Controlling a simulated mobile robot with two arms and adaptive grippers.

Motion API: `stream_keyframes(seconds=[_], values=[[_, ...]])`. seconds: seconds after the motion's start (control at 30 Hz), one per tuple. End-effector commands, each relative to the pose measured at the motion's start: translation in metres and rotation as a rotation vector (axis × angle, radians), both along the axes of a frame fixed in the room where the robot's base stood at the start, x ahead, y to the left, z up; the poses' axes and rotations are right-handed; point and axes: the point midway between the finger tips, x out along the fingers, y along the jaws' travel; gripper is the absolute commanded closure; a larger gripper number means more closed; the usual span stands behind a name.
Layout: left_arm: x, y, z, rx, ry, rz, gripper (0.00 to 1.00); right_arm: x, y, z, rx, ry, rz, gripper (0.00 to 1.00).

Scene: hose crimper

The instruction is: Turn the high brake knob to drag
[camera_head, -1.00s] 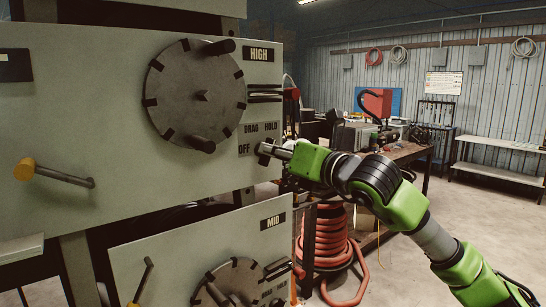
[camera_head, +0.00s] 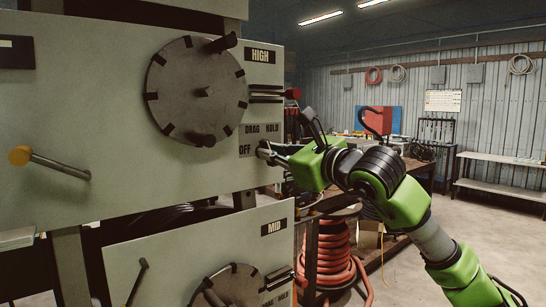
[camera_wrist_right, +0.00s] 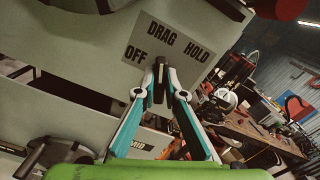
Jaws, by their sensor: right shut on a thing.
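The high brake knob (camera_wrist_right: 160,66) is a small dark knob below the label plate (camera_wrist_right: 168,50) reading OFF, DRAG and HOLD. The knob's pointing direction is hard to make out. My right gripper (camera_wrist_right: 160,82) is shut on the knob, with a finger on each side of it in the right wrist view. In the head view, my right gripper (camera_head: 268,152) reaches the panel from the right, just under the label plate (camera_head: 261,140), and its fingers hide most of the knob. My left gripper is not in view.
The HIGH panel (camera_head: 110,110) carries a large notched wheel (camera_head: 195,90) left of the knob and a yellow-tipped lever (camera_head: 50,163). A red-tipped lever (camera_head: 292,93) is above my gripper. The MID panel (camera_head: 160,240) is below. A bench and coiled red hose (camera_head: 335,255) stand at right.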

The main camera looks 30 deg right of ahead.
Motion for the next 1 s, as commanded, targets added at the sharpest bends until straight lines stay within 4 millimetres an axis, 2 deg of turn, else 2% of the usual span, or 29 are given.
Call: stream_keyframes(seconds=[0.3, 0.8, 0.83, 0.87, 1.0], values=[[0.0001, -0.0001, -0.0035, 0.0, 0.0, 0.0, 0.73, -0.0006, 0.0, 0.0015, -0.102, -0.013, -0.001, 1.0], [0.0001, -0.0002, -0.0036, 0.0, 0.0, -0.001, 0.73, -0.0005, 0.0002, 0.0016, -0.116, -0.013, -0.001, 1.0], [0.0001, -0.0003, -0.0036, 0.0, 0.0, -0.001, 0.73, -0.0005, 0.0002, 0.0015, -0.116, -0.013, -0.001, 0.82], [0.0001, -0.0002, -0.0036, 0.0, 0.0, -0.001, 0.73, -0.0006, 0.0002, 0.0015, -0.116, -0.013, -0.001, 0.74], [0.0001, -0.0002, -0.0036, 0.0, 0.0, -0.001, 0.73, -0.0004, 0.0003, 0.001, -0.115, -0.012, -0.001, 0.73]])
